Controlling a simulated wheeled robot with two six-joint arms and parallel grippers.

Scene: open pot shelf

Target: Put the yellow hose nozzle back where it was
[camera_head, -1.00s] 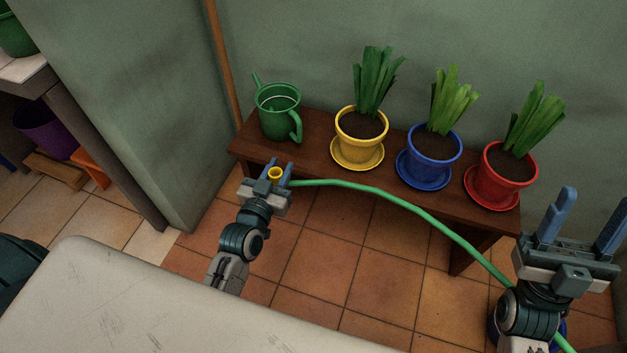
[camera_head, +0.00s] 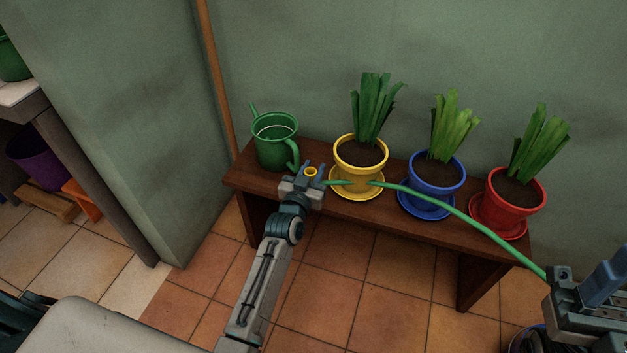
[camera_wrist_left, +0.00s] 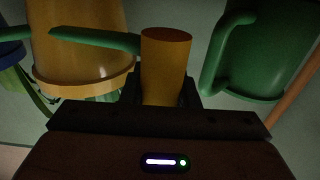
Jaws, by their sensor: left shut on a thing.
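The yellow hose nozzle (camera_head: 310,172) is held upright in my left gripper (camera_head: 311,171), which is shut on it. In the left wrist view the nozzle (camera_wrist_left: 166,68) stands between the dark fingers. The gripper is at the shelf (camera_head: 405,224), in front of the gap between the green watering can (camera_head: 275,148) and the yellow pot (camera_head: 360,162). I cannot tell whether the nozzle touches the shelf. A green hose (camera_head: 455,212) runs right from the nozzle, across the yellow pot's base, where a short stretch is hidden. My right gripper (camera_head: 606,285) is partly cut off at the right edge.
The yellow pot stands on a yellow saucer (camera_head: 369,194), close right of my left gripper. A blue pot (camera_head: 437,173) and a red pot (camera_head: 514,198) stand farther right. A wooden pole (camera_head: 217,80) leans behind the watering can. Tiled floor lies in front.

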